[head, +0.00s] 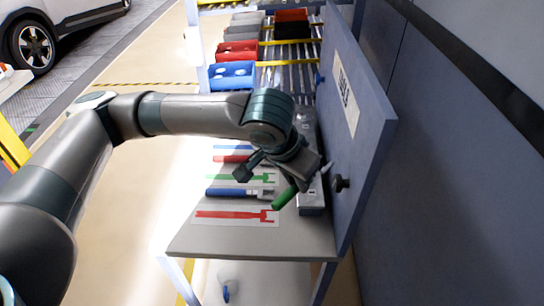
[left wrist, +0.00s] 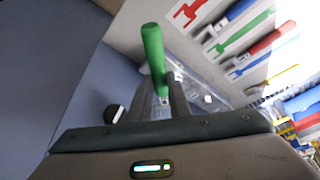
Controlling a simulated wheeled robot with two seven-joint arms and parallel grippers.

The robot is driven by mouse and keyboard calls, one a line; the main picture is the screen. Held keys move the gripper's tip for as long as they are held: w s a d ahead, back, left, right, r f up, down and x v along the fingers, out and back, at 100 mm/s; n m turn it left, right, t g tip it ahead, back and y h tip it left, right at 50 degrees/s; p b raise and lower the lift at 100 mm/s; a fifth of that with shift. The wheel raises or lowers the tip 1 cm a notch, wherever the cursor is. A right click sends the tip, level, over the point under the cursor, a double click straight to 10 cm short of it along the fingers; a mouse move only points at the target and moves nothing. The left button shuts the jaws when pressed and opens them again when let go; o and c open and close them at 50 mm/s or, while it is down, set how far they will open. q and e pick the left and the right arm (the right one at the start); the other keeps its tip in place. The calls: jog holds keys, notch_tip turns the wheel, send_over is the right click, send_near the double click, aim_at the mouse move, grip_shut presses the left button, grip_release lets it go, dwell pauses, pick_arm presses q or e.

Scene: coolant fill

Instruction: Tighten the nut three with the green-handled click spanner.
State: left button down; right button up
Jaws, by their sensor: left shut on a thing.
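My left gripper (head: 304,180) is shut on the green-handled click spanner (head: 284,197) near the panel, above the bench's right side. The spanner is tilted, its green handle sticking out down and left of the jaws. In the left wrist view the green handle (left wrist: 153,55) rises from between the fingers (left wrist: 165,92); the head end is mostly hidden by the gripper. A grey metal block (head: 311,203) stands on the bench, below and behind the gripper, partly covered by it. Nut three cannot be made out in either view. My right gripper is not in view.
On the bench (head: 290,235), a blue-handled spanner (head: 228,192) lies between a green silhouette (head: 236,178) and a red silhouette (head: 232,215). An upright blue-grey panel (head: 372,125) with a black knob (head: 341,183) closes off the right. Coloured bins (head: 232,75) stand behind.

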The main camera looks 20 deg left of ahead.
pick_arm(q)
jog(key=w+a+m+g+h+p, duration=0.1)
jog(key=w+a+m+p, duration=0.1)
jog(key=a+m, duration=0.3)
jog(key=shift+w+a+h+p, duration=0.3)
jog(key=shift+w+a+p, duration=0.1)
jog(key=shift+w+a, duration=0.55)
notch_tip(320, 180, down, 4)
jog(key=shift+s+a+f+p, duration=0.1)
jog(key=shift+s+p, duration=0.05)
jog(key=shift+p, duration=0.25)
dwell(0.4)
jog(key=shift+p, duration=0.35)
dwell(0.4)
